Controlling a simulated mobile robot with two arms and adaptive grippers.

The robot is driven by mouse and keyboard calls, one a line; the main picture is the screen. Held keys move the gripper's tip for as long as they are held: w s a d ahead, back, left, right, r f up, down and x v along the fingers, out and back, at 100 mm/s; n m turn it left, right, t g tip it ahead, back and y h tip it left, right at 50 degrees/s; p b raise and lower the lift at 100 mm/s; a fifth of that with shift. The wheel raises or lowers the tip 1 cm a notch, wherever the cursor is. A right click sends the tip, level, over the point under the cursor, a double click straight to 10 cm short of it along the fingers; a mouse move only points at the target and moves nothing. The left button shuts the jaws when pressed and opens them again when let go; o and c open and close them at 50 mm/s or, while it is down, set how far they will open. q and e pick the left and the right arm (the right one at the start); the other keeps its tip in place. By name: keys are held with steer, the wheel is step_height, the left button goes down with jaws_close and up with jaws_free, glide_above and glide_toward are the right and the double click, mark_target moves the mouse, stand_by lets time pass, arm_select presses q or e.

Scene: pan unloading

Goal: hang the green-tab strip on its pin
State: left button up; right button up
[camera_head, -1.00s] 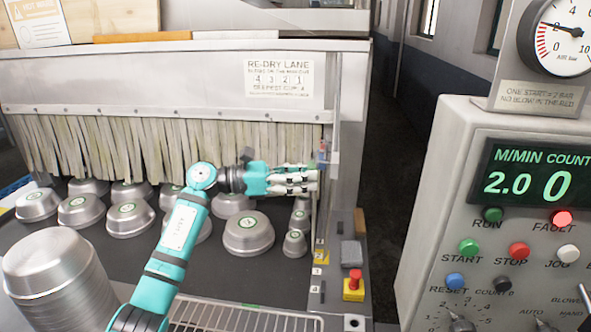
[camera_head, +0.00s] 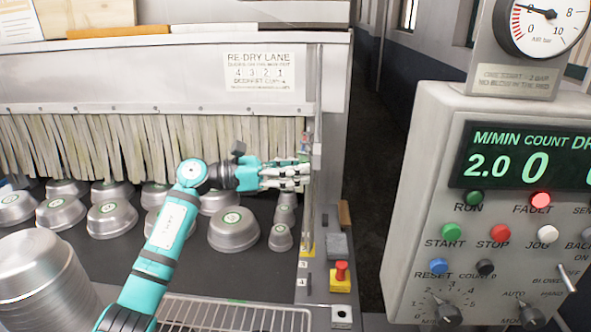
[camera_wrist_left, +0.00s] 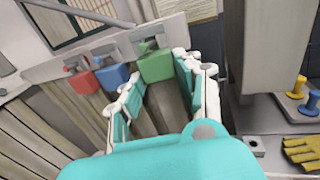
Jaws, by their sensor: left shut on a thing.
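The green-tab strip (camera_wrist_left: 157,66) shows in the left wrist view, its green block up and its grey-brown strip running down between my fingers. My left gripper (camera_wrist_left: 158,84) is shut on this strip just below the green block. In the head view my left gripper (camera_head: 303,174) is at the right end of the strip curtain, and the strip is too small and covered to make out. A blue-tab strip (camera_wrist_left: 112,77) and a red-tab strip (camera_wrist_left: 82,82) hang to the left along the metal rail (camera_wrist_left: 90,45). I cannot tell whether the green tab sits on its pin. My right gripper is not in view.
The strip curtain (camera_head: 150,145) hangs behind several upturned metal pans (camera_head: 233,229) on the dark belt. A control panel (camera_head: 490,220) stands to the right. A red stop button (camera_head: 341,270) is on the front right edge. Yellow gloves (camera_wrist_left: 302,150) lie at the right in the wrist view.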

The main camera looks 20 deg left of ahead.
arm_select(q)
steer(key=o, duration=1.2)
